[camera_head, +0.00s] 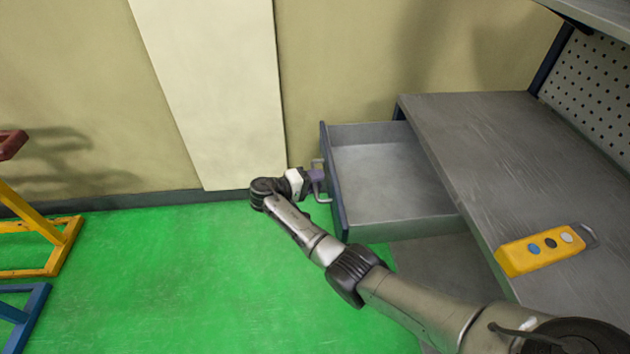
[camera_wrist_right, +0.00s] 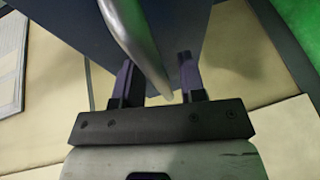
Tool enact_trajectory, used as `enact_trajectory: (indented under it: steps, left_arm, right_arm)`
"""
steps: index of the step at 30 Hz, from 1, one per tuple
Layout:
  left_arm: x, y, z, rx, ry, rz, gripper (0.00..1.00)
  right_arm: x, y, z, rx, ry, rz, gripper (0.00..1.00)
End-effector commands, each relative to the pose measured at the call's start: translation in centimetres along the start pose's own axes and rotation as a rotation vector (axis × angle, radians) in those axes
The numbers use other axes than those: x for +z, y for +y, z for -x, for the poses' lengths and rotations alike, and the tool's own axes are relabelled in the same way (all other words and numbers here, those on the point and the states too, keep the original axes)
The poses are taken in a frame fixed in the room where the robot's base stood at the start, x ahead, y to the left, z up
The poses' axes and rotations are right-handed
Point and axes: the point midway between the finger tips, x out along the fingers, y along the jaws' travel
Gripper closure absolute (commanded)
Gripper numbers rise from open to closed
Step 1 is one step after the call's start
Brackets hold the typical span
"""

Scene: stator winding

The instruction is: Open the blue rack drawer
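The blue rack drawer (camera_head: 388,212) is pulled well out of the bench, and its grey interior is empty. Its dark blue front panel (camera_head: 333,160) faces left and also shows in the right wrist view (camera_wrist_right: 85,30). The metal handle (camera_head: 323,200) stands out from that panel. My right gripper (camera_head: 318,176) is at the handle. In the right wrist view, the handle (camera_wrist_right: 135,35) passes between the two dark fingers (camera_wrist_right: 158,82), which stand apart with gaps beside it. My left gripper is not in view.
A grey workbench (camera_head: 490,160) with a perforated back panel (camera_head: 595,85) extends to the right. A yellow control box (camera_head: 540,250) lies on it. Yellow and blue stands (camera_head: 60,245) are at the far left. The green floor (camera_head: 180,280) between is clear.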

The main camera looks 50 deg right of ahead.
Motion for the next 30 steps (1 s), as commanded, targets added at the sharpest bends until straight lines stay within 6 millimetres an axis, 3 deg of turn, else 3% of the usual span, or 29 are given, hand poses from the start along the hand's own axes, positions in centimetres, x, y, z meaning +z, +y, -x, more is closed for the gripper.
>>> enact_trajectory:
  steps: [11,30]
  left_arm:
    - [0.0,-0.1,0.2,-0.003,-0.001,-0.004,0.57]
    - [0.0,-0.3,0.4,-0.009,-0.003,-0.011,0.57]
  right_arm:
    - [0.0,0.0,1.0,-0.001,0.002,0.002,0.61]
    - [0.0,-0.1,12.0,-0.001,0.002,0.001,0.61]
